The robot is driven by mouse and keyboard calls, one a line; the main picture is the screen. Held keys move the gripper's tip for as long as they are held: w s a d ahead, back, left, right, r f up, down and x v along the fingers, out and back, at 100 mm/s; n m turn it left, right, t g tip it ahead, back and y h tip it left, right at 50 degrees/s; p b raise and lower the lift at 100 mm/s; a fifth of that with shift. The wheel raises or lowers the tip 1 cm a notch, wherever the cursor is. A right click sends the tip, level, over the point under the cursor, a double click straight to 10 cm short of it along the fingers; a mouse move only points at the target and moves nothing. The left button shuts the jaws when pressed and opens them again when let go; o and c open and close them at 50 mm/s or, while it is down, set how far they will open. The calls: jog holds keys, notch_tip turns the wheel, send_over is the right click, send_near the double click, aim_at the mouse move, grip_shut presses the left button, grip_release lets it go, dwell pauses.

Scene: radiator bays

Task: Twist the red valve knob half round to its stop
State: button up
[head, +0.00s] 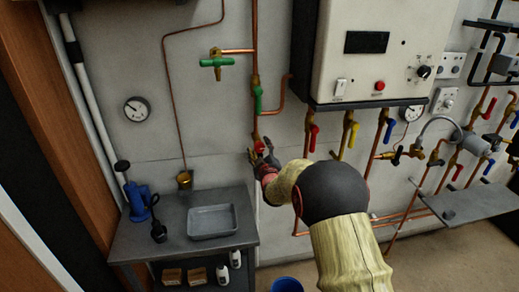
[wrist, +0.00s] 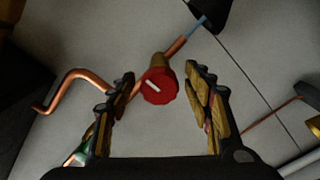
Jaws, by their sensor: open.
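The red valve knob (wrist: 160,86) sits between the two open fingers of my gripper (wrist: 160,105) in the wrist view. A white line on its face runs at a slant. The knob is nearer the left finger, and I see no finger touching it. In the head view the red knob (head: 259,146) shows on the copper pipe just beyond the fingertips of my gripper (head: 264,156). My arm hides part of the wall below and to the right of it.
A green lever (head: 258,100) is on the pipe above the knob. A boiler box (head: 375,50) hangs at the upper right, with red and yellow levers below it. A grey bench (head: 150,238) with a tray (head: 212,236) stands at the lower left. A blue bucket (head: 287,285) is on the floor.

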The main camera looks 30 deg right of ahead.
jog(key=shift+c, duration=1)
jog(key=c, duration=1)
jog(key=shift+m+b, duration=0.3)
jog(key=shift+b, duration=0.15)
jog(key=m+b, duration=0.2)
jog(key=m, duration=0.1)
jog(key=shift+f+b, duration=0.15)
jog(key=shift+b, duration=0.25)
jog(key=m+b, duration=0.4)
jog(key=m, duration=0.1)
jog(key=m+b, duration=0.3)
jog(key=m, duration=0.1)
jog(key=shift+m, duration=0.4)
jog(key=shift+m+b, duration=0.95)
jog(key=shift+m, duration=1.25)
